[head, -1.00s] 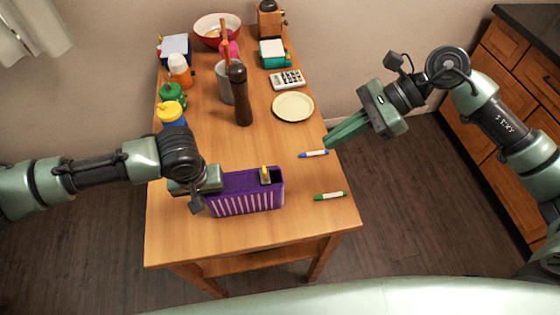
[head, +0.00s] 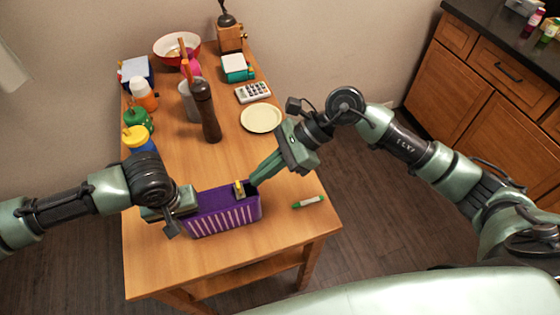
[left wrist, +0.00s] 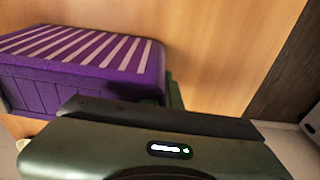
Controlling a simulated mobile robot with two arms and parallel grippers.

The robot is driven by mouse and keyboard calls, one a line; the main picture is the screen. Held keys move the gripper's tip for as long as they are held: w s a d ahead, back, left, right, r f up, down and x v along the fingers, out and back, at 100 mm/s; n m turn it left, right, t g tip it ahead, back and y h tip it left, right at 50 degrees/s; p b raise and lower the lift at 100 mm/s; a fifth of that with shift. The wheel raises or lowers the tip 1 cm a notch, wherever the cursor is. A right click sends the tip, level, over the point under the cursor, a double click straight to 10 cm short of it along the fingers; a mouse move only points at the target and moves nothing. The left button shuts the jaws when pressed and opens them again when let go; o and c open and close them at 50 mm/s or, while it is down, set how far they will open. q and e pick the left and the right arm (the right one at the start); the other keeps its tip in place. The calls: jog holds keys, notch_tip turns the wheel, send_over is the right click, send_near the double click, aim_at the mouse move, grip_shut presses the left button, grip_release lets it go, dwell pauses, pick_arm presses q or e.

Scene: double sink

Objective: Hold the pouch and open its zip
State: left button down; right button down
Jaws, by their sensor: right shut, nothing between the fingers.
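The purple pouch (head: 222,215) with white stripes stands on the table toward its front. Its yellow zip tab (head: 240,189) is near the right end of the top, with a dark gap beside it. My left gripper (head: 178,206) is at the pouch's left end and appears shut on it; its fingers are mostly hidden. In the left wrist view the pouch (left wrist: 85,72) lies against the gripper, with a bit of green finger beside its end. My right gripper (head: 256,180) is shut and empty, its tips close to the pouch's right end, just right of the tab.
A green marker (head: 308,202) lies right of the pouch. A brown pepper mill (head: 207,112), a plate (head: 261,118), a calculator (head: 253,92) and several bottles stand farther back. The table's front strip is clear.

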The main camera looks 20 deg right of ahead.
jog(key=shift+a, duration=0.95)
jog(key=a, duration=0.9)
jog(key=shift+d, duration=0.1)
jog(key=d, duration=0.5)
jog(key=shift+r, duration=0.4)
jog(key=v, duration=0.8)
jog(key=shift+d+r, duration=0.25)
